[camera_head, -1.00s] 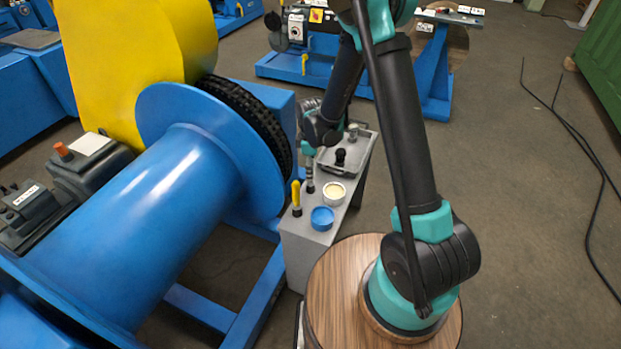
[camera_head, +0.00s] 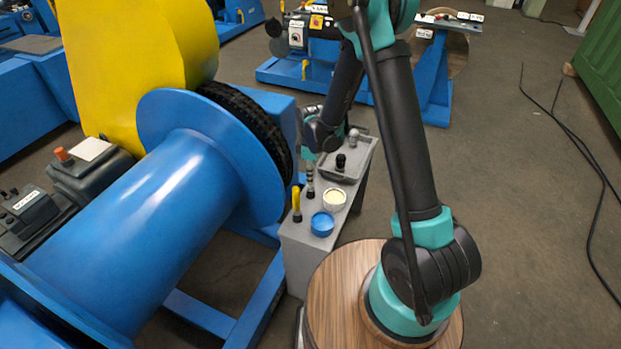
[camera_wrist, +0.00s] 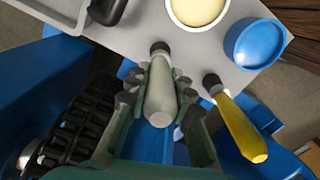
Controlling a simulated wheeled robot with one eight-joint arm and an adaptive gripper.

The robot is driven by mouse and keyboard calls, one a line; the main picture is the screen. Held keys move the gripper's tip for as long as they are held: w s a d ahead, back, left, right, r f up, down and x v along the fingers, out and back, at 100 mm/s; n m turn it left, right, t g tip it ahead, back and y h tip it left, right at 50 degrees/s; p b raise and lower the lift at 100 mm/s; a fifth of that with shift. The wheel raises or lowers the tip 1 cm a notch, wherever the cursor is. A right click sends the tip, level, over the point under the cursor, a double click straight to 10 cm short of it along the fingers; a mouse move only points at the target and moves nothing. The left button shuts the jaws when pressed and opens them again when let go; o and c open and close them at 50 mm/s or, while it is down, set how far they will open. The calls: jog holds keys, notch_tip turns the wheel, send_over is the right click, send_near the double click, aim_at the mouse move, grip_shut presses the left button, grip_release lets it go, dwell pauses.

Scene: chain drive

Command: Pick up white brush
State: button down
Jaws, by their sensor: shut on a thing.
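The white brush (camera_wrist: 160,93) shows in the wrist view with its pale handle toward me and its dark bristle end toward the grey bench top. My gripper (camera_wrist: 161,106) has its ridged green fingers on both sides of the handle and is shut on it. I cannot tell whether the bristle end touches the bench.
The grey bench (camera_head: 297,238) holds an open tin with cream contents (camera_head: 334,197), a blue lid or tin (camera_head: 322,224) and a grey tray (camera_head: 362,167) with a dark-knobbed item (camera_head: 340,162). A blue drum (camera_head: 165,215) and black chain (camera_head: 262,125) stand close on the left.

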notch_tip(320, 180, up, 20)
dwell(0.6)
jog(key=shift+f, duration=0.1)
dwell(1.4)
